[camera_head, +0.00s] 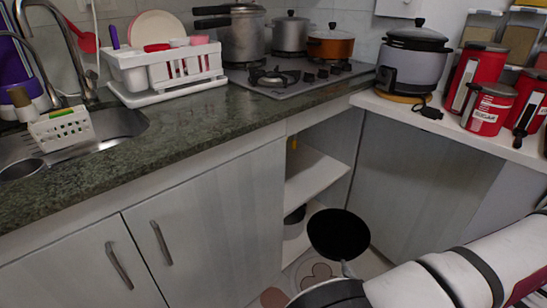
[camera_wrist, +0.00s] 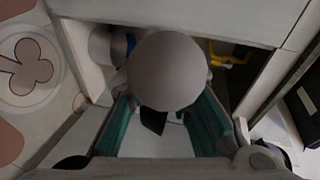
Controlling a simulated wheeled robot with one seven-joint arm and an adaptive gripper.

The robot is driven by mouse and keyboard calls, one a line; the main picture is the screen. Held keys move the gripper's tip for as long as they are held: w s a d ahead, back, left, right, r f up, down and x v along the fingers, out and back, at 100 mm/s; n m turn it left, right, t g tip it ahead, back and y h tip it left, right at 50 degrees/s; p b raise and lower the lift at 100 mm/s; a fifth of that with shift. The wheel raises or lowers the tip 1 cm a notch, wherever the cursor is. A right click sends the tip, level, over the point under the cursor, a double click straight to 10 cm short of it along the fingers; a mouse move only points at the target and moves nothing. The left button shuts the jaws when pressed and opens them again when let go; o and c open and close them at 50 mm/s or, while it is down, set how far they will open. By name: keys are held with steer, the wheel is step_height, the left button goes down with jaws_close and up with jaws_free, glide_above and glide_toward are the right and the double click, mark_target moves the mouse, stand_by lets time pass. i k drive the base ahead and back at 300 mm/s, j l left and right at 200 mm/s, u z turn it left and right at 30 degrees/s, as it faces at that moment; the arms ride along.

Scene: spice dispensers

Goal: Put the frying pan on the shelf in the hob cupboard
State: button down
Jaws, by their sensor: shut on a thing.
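The frying pan (camera_head: 338,234) is black inside. In the head view it is in front of the open hob cupboard, to the right of and below the shelf's front edge. The shelf (camera_head: 312,176) is a pale board inside the cupboard, with its visible front part bare. In the wrist view the pan's round grey underside (camera_wrist: 167,72) is seen, with its dark handle (camera_wrist: 153,121) between the fingers. My gripper (camera_wrist: 157,118) is shut on the handle. Its fingertips are partly hidden behind the pan, and in the head view my arm hides the grip.
A dark pot (camera_head: 294,215) sits in the cupboard below the shelf. A yellow part (camera_head: 293,144) shows inside above the shelf. The closed doors (camera_head: 140,255) stand left of the opening; a grey panel (camera_head: 415,185) is on its right. The counter (camera_head: 200,125) overhangs the opening.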

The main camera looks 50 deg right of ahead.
mark_target(304, 180)
steer(key=i+l, duration=0.8)
steer(key=i, duration=0.1)
